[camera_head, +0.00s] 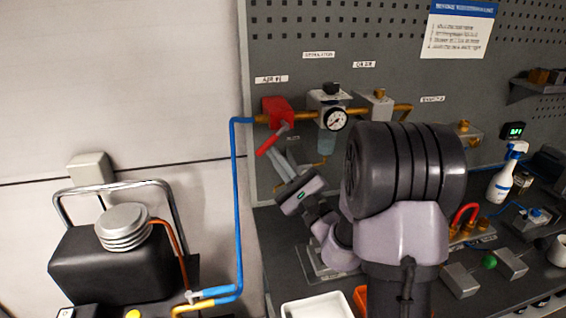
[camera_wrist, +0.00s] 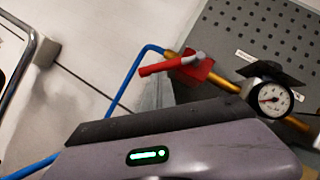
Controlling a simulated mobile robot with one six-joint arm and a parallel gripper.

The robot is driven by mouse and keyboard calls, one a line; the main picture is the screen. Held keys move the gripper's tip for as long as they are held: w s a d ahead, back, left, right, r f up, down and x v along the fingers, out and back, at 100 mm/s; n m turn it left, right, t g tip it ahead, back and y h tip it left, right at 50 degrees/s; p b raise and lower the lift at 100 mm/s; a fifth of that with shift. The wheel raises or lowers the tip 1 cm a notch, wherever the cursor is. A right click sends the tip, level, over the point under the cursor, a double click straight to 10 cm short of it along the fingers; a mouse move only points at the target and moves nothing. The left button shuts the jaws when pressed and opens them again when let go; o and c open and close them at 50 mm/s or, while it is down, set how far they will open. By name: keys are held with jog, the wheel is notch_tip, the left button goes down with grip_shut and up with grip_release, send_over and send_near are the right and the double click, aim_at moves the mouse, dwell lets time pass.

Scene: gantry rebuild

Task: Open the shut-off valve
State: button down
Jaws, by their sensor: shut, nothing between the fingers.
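The shut-off valve is a red block (camera_head: 278,111) on the brass pipe, where the blue hose joins it, under a label on the grey pegboard. Its red lever (camera_head: 270,142) slants down and to the left from a grey pivot in the head view. In the wrist view the red block (camera_wrist: 197,70) and lever (camera_wrist: 160,67) show above my gripper housing. My gripper (camera_head: 280,160) is shut and empty, its fingers pointing up close below the lever. I cannot tell whether they touch it. In the wrist view the fingertips are hard to make out.
A pressure gauge (camera_head: 337,119) and regulator sit right of the valve. The blue hose (camera_head: 237,200) runs down the left to a black compressor (camera_head: 105,262). A white tray (camera_head: 318,306) and several fittings lie on the bench.

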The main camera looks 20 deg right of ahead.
jog(key=m, duration=0.1)
jog(key=a+m+h, duration=0.1)
jog(key=m+t+h, duration=0.1)
jog(key=m, duration=0.1)
jog(key=shift+w+a+r+b, duration=0.15)
jog(key=shift+a+r+b, duration=0.15)
jog(key=shift+a+r, duration=0.05)
jog(key=r, duration=0.1)
jog(key=a+r+m+h, duration=0.1)
jog(key=a+m+h+p, duration=0.1)
jog(key=shift+w+a+r+t, duration=0.1)
jog(key=shift+w+r+t, duration=0.15)
jog(key=shift+r+t, duration=0.15)
jog(key=shift+r, duration=0.2)
